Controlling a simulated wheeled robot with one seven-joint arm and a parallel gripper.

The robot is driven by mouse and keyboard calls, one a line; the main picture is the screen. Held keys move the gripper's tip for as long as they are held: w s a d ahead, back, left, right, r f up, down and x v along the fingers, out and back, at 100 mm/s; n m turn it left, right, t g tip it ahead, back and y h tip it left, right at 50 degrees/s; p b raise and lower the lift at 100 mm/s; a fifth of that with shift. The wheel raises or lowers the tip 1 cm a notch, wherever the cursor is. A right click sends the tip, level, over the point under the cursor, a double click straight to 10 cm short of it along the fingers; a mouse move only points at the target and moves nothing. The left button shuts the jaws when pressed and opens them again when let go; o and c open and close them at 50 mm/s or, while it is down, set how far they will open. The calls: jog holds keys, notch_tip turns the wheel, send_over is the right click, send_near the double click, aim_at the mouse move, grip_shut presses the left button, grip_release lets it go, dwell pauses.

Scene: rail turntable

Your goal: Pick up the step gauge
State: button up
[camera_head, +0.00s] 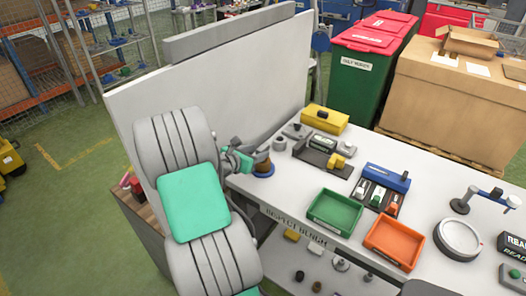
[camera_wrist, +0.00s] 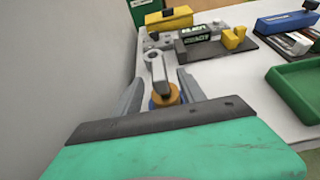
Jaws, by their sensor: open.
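My gripper (camera_head: 250,158) is low over the near left corner of the bench, its jaws open. In the wrist view its two grey fingers (camera_wrist: 160,92) stand apart. A small stepped piece, brown-orange above a wider blue base (camera_head: 264,167), stands right at the fingertips. In the wrist view its orange part (camera_wrist: 166,97) shows between the fingers, partly hidden by the gripper body; I cannot tell whether a finger touches it. It may be the step gauge, but no label confirms this. A grey piece (camera_wrist: 155,65) shows just beyond it.
The white panel (camera_head: 235,75) stands close on the left. Behind are a yellow box (camera_head: 324,118) and a dark plate with a yellow block (camera_head: 337,160). A blue holder (camera_head: 387,176), green tray (camera_head: 335,211) and orange tray (camera_head: 394,242) lie to the right.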

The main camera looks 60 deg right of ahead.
aim_at(267, 147)
jog(key=p+x, duration=0.2)
jog(key=x, duration=0.5)
jog(key=shift+d, duration=0.4)
jog(key=shift+a, duration=0.1)
jog(key=shift+c, duration=0.4)
grip_shut()
